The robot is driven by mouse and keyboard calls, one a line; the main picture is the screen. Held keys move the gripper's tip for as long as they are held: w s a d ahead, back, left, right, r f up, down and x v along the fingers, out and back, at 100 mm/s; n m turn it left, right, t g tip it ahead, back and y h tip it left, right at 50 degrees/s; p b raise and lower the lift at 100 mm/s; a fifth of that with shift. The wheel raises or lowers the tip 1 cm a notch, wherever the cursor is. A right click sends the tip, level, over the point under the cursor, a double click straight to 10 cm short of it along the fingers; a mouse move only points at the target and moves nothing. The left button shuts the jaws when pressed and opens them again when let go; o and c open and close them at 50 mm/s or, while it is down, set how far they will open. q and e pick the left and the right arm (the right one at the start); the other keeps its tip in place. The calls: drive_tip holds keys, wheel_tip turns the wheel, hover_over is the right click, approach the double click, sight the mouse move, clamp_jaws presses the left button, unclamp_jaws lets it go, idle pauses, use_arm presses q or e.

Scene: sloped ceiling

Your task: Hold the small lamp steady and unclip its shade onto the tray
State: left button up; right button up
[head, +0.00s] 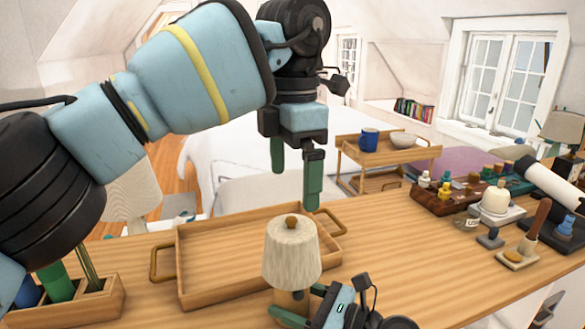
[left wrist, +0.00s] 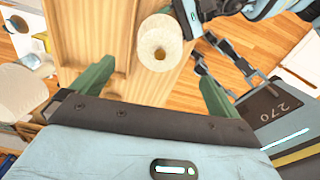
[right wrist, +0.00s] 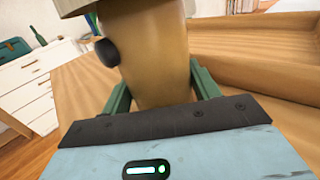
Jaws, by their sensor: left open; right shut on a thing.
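The small lamp has a pale fabric shade (head: 291,254) with a brown knob on top, and stands upright in front of the tray. My right gripper (right wrist: 162,92) is shut on the tan lamp body (right wrist: 158,55), which has a dark knob on its side. The wooden tray (head: 222,258), with brass-coloured handles, is empty and lies behind and left of the lamp. My left gripper (head: 295,178) is open and empty, pointing down above the tray's right back side. In the left wrist view the shade (left wrist: 160,43) appears beyond and between its open fingers, not touching them.
A wooden holder (head: 95,303) with green items stands at the front left. A white candle-like object (head: 496,202), a brush (head: 535,225) and several small bottles crowd the right side. A cart (head: 385,155) with a blue mug stands behind.

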sight(293, 218)
use_arm(q)
drive_tip(key=m, duration=0.4)
drive_tip(key=shift+r, duration=0.15)
wheel_tip(293, 218, down, 12)
idle(0.7)
drive_tip(key=c, duration=1)
drive_tip(key=shift+r, duration=0.25)
drive_tip(key=shift+r, duration=0.75)
drive_tip(key=shift+r, duration=0.25)
